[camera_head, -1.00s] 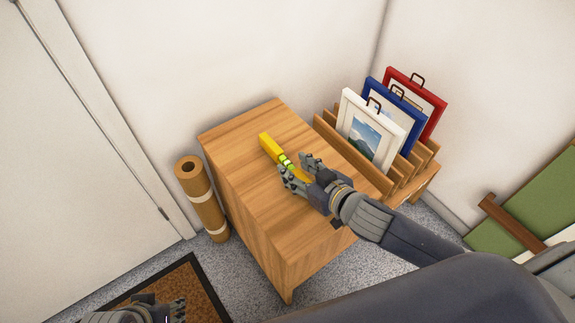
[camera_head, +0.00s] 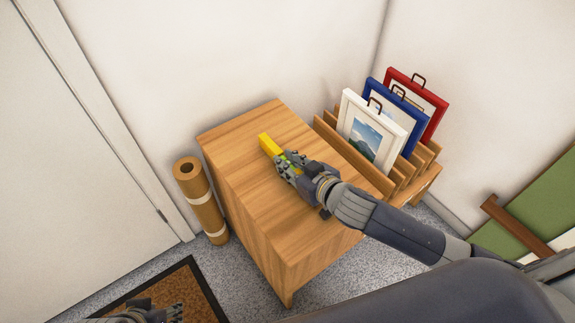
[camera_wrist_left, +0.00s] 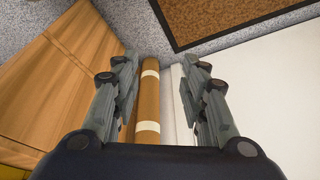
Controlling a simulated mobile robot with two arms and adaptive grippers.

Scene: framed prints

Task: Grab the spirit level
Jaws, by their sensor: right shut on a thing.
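The yellow spirit level (camera_head: 268,143) lies on the top of the wooden cabinet (camera_head: 240,135). My right gripper (camera_head: 285,163) is shut on the level near its middle; the fingers hide part of it, and a bit of green shows between them. My left gripper (camera_head: 160,315) is at the bottom edge of the head view, low above the floor mat and away from the cabinet. In the left wrist view the left gripper (camera_wrist_left: 158,95) is open, its fingers apart with nothing held between them.
A brown mat (camera_head: 180,290) lies in front.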

